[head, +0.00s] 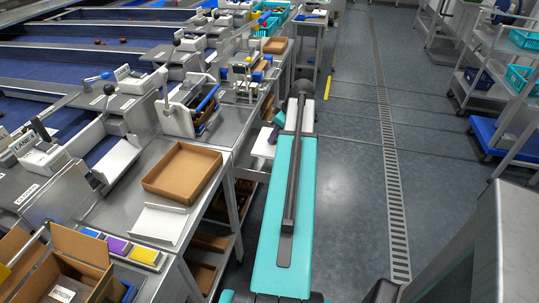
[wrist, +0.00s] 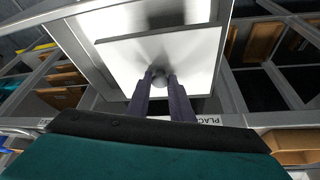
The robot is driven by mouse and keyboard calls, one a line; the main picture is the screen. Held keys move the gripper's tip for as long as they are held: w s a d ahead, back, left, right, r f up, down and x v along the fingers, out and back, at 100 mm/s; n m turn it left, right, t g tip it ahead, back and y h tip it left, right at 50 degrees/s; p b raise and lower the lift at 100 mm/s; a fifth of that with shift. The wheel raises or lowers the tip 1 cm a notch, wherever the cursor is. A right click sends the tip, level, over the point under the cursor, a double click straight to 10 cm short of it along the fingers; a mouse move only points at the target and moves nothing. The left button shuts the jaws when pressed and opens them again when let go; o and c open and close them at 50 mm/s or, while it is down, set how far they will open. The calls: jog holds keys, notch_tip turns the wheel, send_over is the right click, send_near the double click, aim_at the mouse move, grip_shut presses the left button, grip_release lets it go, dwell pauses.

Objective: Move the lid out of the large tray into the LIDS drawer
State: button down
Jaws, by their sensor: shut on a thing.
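In the wrist view my gripper (wrist: 161,82) is shut on a small round grey knob (wrist: 160,76). The knob stands in front of a flat white panel (wrist: 195,58) with dark shadows on it, set within a pale box-like frame (wrist: 88,48). I cannot tell whether the panel is the lid or part of a drawer. In the head view my turquoise arm reaches forward along the bench edge, and its gripper is hidden. A white box shape (head: 262,150) shows beside the arm there. No LIDS label is readable.
An empty brown tray (head: 153,184) and a white tray (head: 174,208) lie on the near bench (head: 205,192). Shelves with brown boxes (wrist: 75,98) flank the panel in the wrist view. The aisle floor (head: 350,150) to the right is clear; a cart (head: 507,120) stands beyond it.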

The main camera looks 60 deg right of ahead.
aim_at(275, 147)
jog(key=shift+f+p, duration=0.45)
jog(key=shift+f, duration=2.65)
jog(key=shift+f, duration=0.1)
jog(key=shift+f+p, duration=0.3)
jog(key=shift+f, duration=1.5)
jog(key=shift+f, duration=0.15)
jog(key=c, duration=1.6)
grip_release()
jog(key=shift+o, duration=0.2)
jog(key=shift+r, duration=0.25)
jog(key=shift+b+v, duration=0.95)
jog(key=shift+v, duration=5)
